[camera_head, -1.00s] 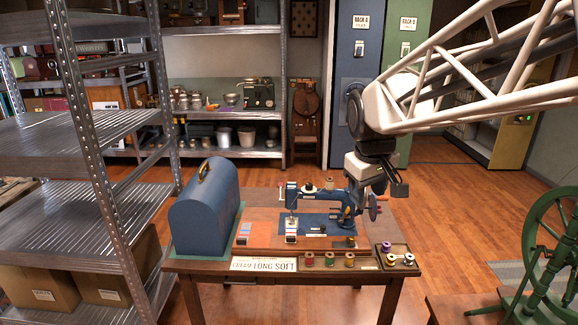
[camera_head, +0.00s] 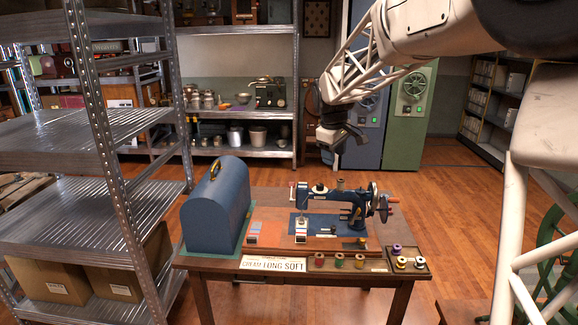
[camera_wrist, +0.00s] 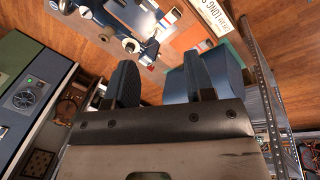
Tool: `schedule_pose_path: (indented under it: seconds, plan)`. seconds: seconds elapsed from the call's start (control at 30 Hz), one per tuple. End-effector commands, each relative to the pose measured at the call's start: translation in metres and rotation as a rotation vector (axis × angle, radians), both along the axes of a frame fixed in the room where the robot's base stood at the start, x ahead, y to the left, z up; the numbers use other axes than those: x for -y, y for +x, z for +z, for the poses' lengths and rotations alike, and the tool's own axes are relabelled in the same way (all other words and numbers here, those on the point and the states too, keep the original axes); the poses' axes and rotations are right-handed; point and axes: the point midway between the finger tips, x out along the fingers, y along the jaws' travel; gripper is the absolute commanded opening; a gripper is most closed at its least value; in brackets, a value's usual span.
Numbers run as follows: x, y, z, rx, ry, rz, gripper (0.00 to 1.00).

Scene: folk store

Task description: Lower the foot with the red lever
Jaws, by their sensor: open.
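A dark blue sewing machine (camera_head: 346,196) stands on a wooden table, with its needle end at the left and a handwheel at the right. Its needle end and part of its body show at the top of the wrist view (camera_wrist: 131,45). A small red part (camera_head: 293,188) shows behind the needle end; I cannot tell whether it is the red lever. The foot is too small to make out. My gripper (camera_head: 337,158) hangs in the air above and behind the machine, apart from it. In the wrist view its two fingers (camera_wrist: 162,82) are spread with nothing between them.
A blue domed case (camera_head: 214,205) stands left of the machine. A sign (camera_head: 273,264) and several thread spools (camera_head: 359,261) line the table's front edge. A metal shelf (camera_head: 95,145) rises at the left.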

Motion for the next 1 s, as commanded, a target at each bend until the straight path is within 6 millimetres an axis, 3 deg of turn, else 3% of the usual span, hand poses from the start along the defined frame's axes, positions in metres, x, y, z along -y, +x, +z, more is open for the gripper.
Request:
schedule_pose_path:
  seconds: [0.4, 1.0]
  plan:
    - [-0.045, 0.096, -0.036, -0.023, -0.056, 0.186, 0.49]
    - [-0.115, 0.215, -0.111, -0.055, -0.135, 0.451, 0.49]
